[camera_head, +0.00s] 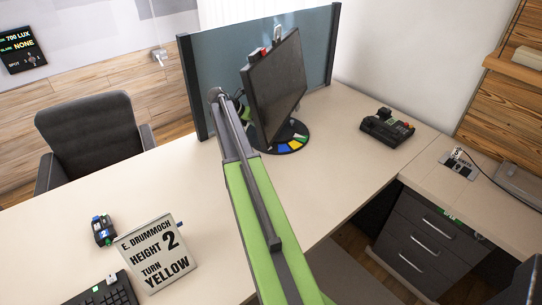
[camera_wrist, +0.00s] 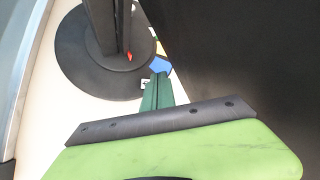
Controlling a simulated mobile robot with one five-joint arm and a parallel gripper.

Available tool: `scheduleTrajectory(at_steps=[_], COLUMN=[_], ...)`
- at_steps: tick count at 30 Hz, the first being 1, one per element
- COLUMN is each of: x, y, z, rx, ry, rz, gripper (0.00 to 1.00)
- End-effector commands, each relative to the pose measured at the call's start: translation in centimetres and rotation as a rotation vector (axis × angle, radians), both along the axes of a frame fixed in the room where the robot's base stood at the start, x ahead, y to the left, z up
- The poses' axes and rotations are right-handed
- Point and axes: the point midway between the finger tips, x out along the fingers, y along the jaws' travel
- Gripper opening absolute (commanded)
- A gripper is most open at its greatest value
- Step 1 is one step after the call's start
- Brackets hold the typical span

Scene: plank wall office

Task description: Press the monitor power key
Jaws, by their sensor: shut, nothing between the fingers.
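The monitor (camera_head: 277,88) stands on the desk, its dark panel turned toward the right. In the wrist view its dark panel (camera_wrist: 240,60) fills the right side. Its round dark base (camera_wrist: 85,72) carries coloured sectors, and a small red mark (camera_wrist: 129,57) shows at the foot of the stand. My gripper (camera_wrist: 158,80) is shut and empty, its green fingers pointing toward the base near the blue sector (camera_wrist: 160,66). I cannot tell whether it touches anything. In the head view my gripper is mostly hidden behind my arm and the monitor. I cannot make out the power key.
A blue-grey divider (camera_head: 222,62) stands behind the monitor. A sign (camera_head: 152,255) reads "HEIGHT 2, TURN YELLOW". A dark phone-like device (camera_head: 387,128) lies at right. The desk (camera_head: 335,160) between is clear.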

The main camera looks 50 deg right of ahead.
Motion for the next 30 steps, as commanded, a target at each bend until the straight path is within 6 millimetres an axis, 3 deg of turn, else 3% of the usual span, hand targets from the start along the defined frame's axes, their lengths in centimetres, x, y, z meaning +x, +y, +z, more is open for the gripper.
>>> scheduleTrajectory(at_steps=[3,6,19,30], x=[-0.3,-0.5,-0.5,-0.5], y=[-2.4,-3.1,-3.0,-3.0], z=[-0.4,-0.3,-0.6,-5.1], rx=[-0.001,0.001,0.002,0.002], ry=[0.076,0.103,0.105,0.104], rz=[0.05,0.069,0.072,0.072], gripper=[0.0,0.0,0.0,0.0])
